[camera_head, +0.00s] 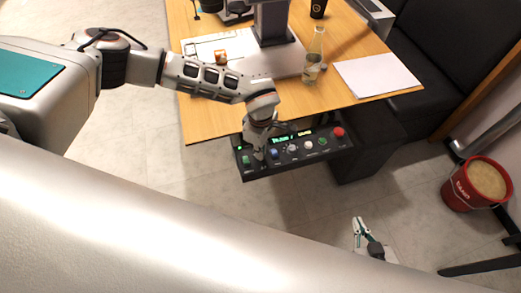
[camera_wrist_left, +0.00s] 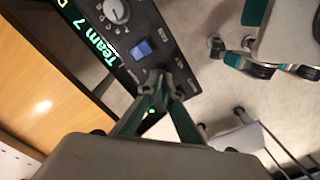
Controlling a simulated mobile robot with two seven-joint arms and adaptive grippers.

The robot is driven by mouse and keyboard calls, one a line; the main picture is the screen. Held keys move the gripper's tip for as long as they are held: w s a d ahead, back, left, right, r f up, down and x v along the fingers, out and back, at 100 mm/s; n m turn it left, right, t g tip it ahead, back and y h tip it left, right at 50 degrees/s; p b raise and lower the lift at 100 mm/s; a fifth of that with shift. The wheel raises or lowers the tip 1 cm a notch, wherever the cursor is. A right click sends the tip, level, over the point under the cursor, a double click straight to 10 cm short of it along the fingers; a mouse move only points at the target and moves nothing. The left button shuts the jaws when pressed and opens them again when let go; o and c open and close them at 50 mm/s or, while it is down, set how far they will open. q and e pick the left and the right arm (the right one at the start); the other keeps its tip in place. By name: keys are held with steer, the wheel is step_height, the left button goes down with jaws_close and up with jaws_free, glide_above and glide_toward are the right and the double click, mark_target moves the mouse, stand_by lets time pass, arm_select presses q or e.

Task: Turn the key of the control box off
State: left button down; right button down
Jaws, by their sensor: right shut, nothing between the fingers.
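The black control box (camera_head: 300,157) hangs at the table's front edge, its display lit with green text. It also shows in the left wrist view (camera_wrist_left: 172,57) with a blue switch (camera_wrist_left: 142,48) and a grey knob (camera_wrist_left: 116,10). My left gripper (camera_head: 256,153) is down at the left end of the panel. In the left wrist view its fingertips (camera_wrist_left: 164,84) come close together over the panel beside the blue switch. They cover this spot, so I cannot make out the key or whether they hold it. My right gripper (camera_head: 358,226) is shut and empty, low and apart from the box.
The wooden table (camera_head: 215,122) carries a glass bottle (camera_head: 313,62), white paper (camera_head: 376,75) and a small orange item (camera_head: 220,57). A red bucket (camera_head: 463,193) stands on the floor at the right. A green light (camera_wrist_left: 151,111) glows near my left fingers.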

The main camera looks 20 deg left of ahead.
arm_select(q)
steer(key=shift+w+r, duration=0.1)
stand_by(0.3)
steer(key=c, duration=2.2)
jaws_free()
steer(key=shift+c, duration=0.2)
step_height(320, 180, up, 12)
